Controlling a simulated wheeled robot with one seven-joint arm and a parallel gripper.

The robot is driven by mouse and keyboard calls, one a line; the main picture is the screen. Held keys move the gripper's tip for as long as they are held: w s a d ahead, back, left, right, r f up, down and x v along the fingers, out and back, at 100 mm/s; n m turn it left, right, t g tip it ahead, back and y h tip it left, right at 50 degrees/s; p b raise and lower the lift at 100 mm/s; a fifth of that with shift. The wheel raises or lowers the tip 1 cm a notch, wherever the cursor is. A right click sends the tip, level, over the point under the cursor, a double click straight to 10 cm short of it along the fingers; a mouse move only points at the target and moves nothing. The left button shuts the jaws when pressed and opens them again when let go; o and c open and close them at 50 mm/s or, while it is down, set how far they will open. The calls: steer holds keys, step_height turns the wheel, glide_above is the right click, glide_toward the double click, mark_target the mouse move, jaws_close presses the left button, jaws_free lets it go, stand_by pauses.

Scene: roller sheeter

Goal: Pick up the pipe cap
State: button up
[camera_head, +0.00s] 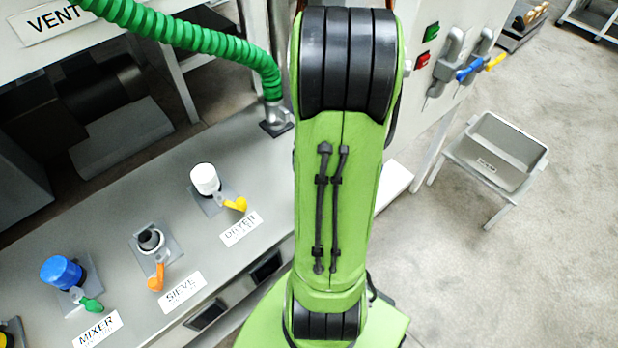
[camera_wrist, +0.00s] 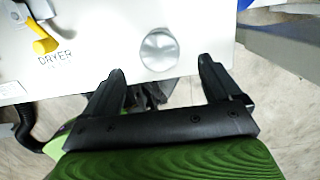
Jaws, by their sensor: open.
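A round silvery disc (camera_wrist: 159,50), which looks like the pipe cap, lies on the pale bench top near its edge, right of the DRYER label in the wrist view. My gripper (camera_wrist: 160,69) is open and empty. The disc shows between and just beyond its two dark fingertips, apart from both. I cannot tell the height of the fingers above the disc. In the head view my green arm hides both the gripper and this disc.
The bench (camera_head: 130,215) carries a white-capped dryer pipe (camera_head: 205,179), a sieve pipe (camera_head: 150,240) and a blue-capped mixer pipe (camera_head: 61,272), each with a coloured handle. A green hose (camera_head: 190,33) rises behind. A grey tray stand (camera_head: 490,160) stands right, with open floor around it.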

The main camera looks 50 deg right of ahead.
steer(key=f+b, duration=0.1)
steer(key=f, duration=0.1)
steer(key=f+b, duration=0.1)
steer(key=f, duration=0.2)
steer(key=w+f, duration=0.1)
steer(key=f, duration=0.2)
steer(key=shift+w+d+f+b, duration=0.1)
steer(key=shift+f+b, duration=0.15)
steer(key=shift+b, duration=0.15)
steer(key=shift+r, duration=0.1)
steer(key=shift+c, duration=0.3)
steer(key=c, duration=1.1)
step_height(320, 180, up, 10)
steer(key=p, duration=0.3)
steer(key=shift+p, duration=0.4)
